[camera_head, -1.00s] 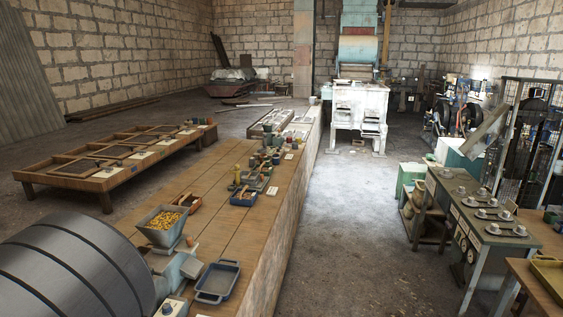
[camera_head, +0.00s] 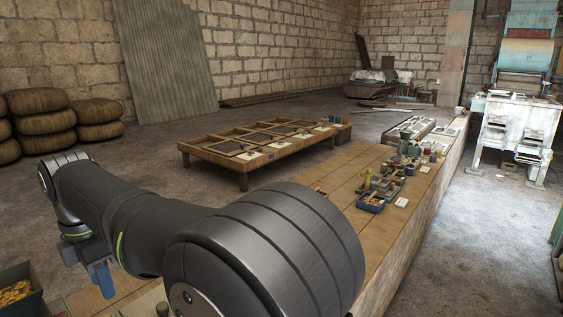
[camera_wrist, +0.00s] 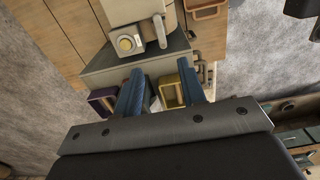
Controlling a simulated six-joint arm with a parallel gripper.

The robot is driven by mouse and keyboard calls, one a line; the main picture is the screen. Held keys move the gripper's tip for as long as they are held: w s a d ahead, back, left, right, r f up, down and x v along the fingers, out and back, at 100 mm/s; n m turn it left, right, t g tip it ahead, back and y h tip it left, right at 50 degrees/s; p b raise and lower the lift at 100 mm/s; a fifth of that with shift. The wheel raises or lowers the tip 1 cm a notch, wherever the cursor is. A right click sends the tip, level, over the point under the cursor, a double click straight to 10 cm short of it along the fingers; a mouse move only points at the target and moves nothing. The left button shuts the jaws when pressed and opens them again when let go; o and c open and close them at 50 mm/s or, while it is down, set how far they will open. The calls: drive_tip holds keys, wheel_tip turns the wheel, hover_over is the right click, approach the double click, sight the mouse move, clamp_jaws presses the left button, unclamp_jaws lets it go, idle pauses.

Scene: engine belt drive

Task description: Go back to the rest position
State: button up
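My arm reaches across the bench in the head view, bending down at the far left. One blue finger of my gripper (camera_head: 103,279) shows there, pointing down near the bench's left end. In the wrist view both blue fingers of my gripper (camera_wrist: 160,92) stand apart, with a clear gap between them. I see nothing held in the gap. Beyond the fingers are a purple-rimmed box (camera_wrist: 103,101) and a yellow-rimmed box (camera_wrist: 171,94). I cannot tell how far they are from the fingertips.
The wooden bench (camera_head: 345,193) carries small containers, including a blue tray (camera_head: 371,202). A low table (camera_head: 253,157) stands behind it. A dark box of yellow pieces (camera_head: 17,291) is at bottom left. A grey machine with a round knob (camera_wrist: 126,43) lies ahead in the wrist view.

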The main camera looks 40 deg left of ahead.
wheel_tip(320, 180, down, 15)
drive_tip(key=shift+r, duration=0.2)
drive_tip(key=m, duration=0.5)
drive_tip(key=shift+r, duration=0.1)
drive_tip(key=shift+m, duration=2.3)
